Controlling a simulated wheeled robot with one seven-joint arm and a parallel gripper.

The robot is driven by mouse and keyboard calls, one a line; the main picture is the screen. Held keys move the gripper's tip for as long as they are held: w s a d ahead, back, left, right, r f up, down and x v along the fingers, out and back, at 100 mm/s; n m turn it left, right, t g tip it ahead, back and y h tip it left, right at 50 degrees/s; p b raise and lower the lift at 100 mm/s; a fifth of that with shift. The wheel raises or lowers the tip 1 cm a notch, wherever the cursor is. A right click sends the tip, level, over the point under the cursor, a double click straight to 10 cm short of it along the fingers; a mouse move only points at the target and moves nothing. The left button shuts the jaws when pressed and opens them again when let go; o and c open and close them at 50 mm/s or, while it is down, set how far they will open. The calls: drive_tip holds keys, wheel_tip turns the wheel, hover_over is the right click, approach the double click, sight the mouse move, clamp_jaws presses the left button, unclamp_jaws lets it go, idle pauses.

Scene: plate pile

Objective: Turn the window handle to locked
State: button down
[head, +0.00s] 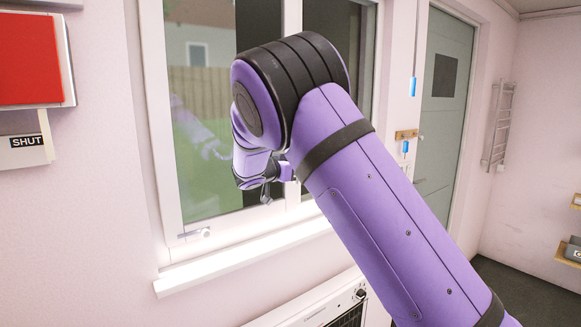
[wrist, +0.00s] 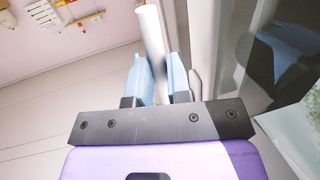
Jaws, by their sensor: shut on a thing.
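The white window handle (wrist: 151,32) shows in the wrist view as a pale bar standing between my two light blue fingers. My gripper (wrist: 158,76) is shut on it, one finger on each side. The window frame (wrist: 208,40) runs close along the right of the fingers. In the head view the window (head: 157,110) is partly behind my purple arm, and my gripper (head: 267,192) is by its middle upright. The handle is hidden there by my arm, so I cannot tell its angle from that view.
A small metal fitting (head: 196,233) sits on the window's lower left frame, above the white sill (head: 225,264). A white heater (head: 345,297) stands below. A red panel (head: 28,60) and a box marked SHUT (head: 25,142) are at left. A grey door (head: 440,130) is at right.

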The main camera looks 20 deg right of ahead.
drive_tip(key=shift+w+d+f+t+h, duration=0.15)
drive_tip(key=shift+d+t+h, duration=0.25)
drive_tip(key=shift+h, duration=0.2)
drive_tip(key=c, duration=1.1)
unclamp_jaws()
drive_tip(key=v, duration=1)
drive_tip(key=shift+s+a, duration=0.2)
drive_tip(key=shift+a, duration=0.15)
